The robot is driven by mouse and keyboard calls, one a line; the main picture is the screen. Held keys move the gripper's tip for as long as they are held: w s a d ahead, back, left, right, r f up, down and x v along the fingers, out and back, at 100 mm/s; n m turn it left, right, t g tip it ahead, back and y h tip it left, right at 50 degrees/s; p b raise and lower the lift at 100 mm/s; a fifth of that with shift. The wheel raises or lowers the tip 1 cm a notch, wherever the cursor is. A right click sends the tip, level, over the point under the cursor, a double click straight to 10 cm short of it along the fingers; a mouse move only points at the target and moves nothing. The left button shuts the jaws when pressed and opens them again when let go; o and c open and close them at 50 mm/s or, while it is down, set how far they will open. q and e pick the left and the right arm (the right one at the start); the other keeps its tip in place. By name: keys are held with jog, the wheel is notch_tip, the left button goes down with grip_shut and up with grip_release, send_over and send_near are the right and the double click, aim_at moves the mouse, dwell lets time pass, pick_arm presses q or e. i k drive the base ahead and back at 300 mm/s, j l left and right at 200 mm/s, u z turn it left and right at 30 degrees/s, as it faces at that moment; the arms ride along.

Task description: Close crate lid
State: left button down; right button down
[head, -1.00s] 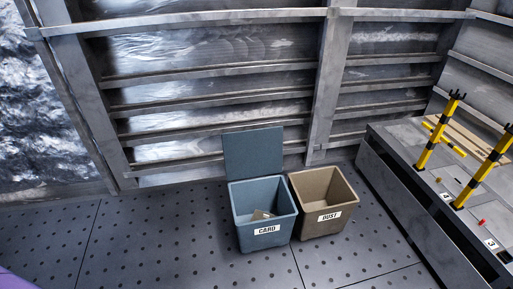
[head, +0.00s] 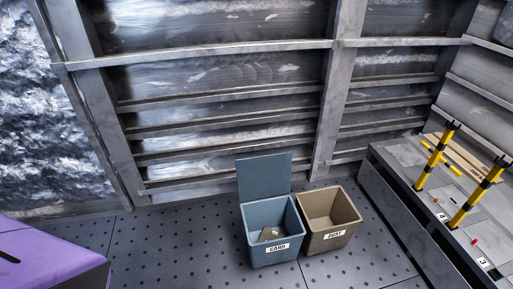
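A blue-grey crate (head: 272,255) labelled CARD stands on the floor in the lower middle of the head view. Its flat lid (head: 264,174) is open and stands upright at the back edge, near the wall. Neither of my grippers shows in the head view.
An open brown bin (head: 331,222) labelled DUST stands close against the crate's right side. A grey bench (head: 405,215) with yellow-and-black posts (head: 437,156) is at the right. A purple object (head: 45,255) fills the lower left. Perforated floor (head: 180,245) left of the crate is clear.

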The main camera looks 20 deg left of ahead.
aim_at(264, 175)
jog(key=i+j, duration=0.2)
jog(key=j, duration=0.15)
jog(key=i+j+z, duration=0.1)
jog(key=i+j, duration=0.3)
jog(key=j, duration=0.25)
jog(key=i+j, duration=0.2)
jog(key=j, duration=0.15)
jog(key=i+j+z, duration=0.1)
jog(key=j, duration=0.25)
jog(key=i+j, duration=0.3)
jog(key=i+j+z, duration=0.1)
jog(key=j, duration=0.3)
jog(key=i+j, duration=0.25)
jog(key=j, duration=0.15)
